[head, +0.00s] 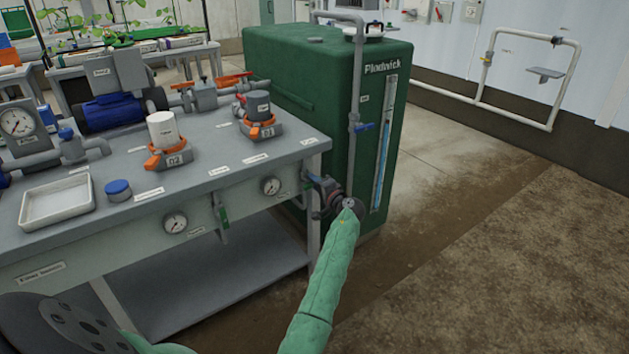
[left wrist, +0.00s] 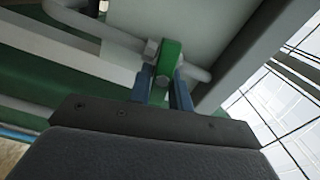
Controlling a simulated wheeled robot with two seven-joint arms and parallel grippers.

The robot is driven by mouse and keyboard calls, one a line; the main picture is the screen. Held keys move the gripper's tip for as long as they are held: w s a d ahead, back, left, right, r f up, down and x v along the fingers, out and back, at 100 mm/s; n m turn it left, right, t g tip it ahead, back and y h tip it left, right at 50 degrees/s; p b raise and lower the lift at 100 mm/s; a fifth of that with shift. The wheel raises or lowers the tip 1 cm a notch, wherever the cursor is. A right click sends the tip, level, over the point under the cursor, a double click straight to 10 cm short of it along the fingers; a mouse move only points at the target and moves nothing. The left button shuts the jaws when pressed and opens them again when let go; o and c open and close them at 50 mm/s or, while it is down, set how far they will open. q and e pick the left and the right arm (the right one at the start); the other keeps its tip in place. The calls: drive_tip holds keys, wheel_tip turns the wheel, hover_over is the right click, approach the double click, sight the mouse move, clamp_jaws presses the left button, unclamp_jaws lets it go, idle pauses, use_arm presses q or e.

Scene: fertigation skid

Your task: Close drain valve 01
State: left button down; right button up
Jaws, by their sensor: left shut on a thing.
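My left gripper (head: 316,182) is at the right end of the grey bench, beside the green cabinet. In the left wrist view its two blue fingers (left wrist: 167,93) are shut around a green valve handle (left wrist: 169,58). The handle sits on a grey pipe fitting (left wrist: 152,47). In the head view my gripper and arm hide most of this valve, and I cannot read a tag naming it. Another green valve handle (head: 222,222) hangs on the bench front, apart from my gripper. My right gripper is not in view.
The grey bench (head: 215,140) carries a blue pump (head: 110,112), two orange-based canisters and a white tray (head: 57,203). Gauges (head: 270,186) are on its front. The tall green cabinet (head: 300,90) stands close behind my gripper. The floor at right is clear.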

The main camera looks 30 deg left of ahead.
use_arm(q)
drive_tip(key=shift+w+d+r, duration=0.1)
drive_tip(key=shift+r, duration=0.05)
drive_tip(key=shift+m, duration=0.4)
drive_tip(key=shift+m+p, duration=1)
drive_tip(key=shift+p, duration=0.05)
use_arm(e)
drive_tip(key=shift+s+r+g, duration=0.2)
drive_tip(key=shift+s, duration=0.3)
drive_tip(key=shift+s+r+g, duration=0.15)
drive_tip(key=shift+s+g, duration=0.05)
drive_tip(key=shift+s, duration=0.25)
use_arm(q)
drive_tip(key=shift+f, duration=0.2)
drive_tip(key=c, duration=1.4)
unclamp_jaws()
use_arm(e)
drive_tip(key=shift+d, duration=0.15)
use_arm(q)
drive_tip(key=shift+o, duration=0.2)
drive_tip(key=v, duration=0.7)
drive_tip(key=shift+d, duration=0.35)
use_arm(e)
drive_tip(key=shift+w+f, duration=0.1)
